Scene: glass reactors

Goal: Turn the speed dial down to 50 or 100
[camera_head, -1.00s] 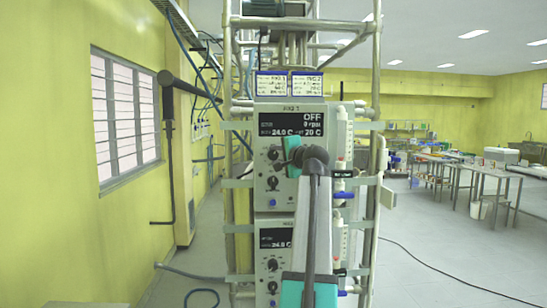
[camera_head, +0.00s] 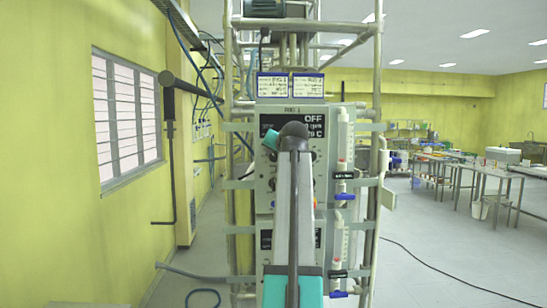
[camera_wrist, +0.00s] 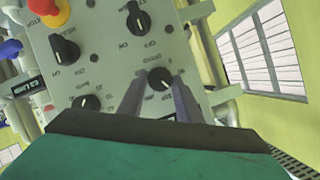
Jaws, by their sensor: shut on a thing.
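The upper control box (camera_head: 264,190) stands in the rack in the head view. Its dark display (camera_head: 314,118) reads OFF, and my arm hides part of it. In the wrist view the grey panel (camera_wrist: 105,62) is rotated and carries several black dials with white pointer marks. My gripper (camera_wrist: 158,88) has its two fingers on either side of one black dial (camera_wrist: 160,77) and is shut on it. The labels by this dial are too small to read. In the head view my arm covers the dials and fingertips.
A red and yellow button (camera_wrist: 50,10) and other black dials (camera_wrist: 65,49) (camera_wrist: 138,18) (camera_wrist: 86,103) lie close by on the panel. A flowmeter tube (camera_head: 343,145) stands right of the box. Metal rack poles (camera_head: 229,150) flank it.

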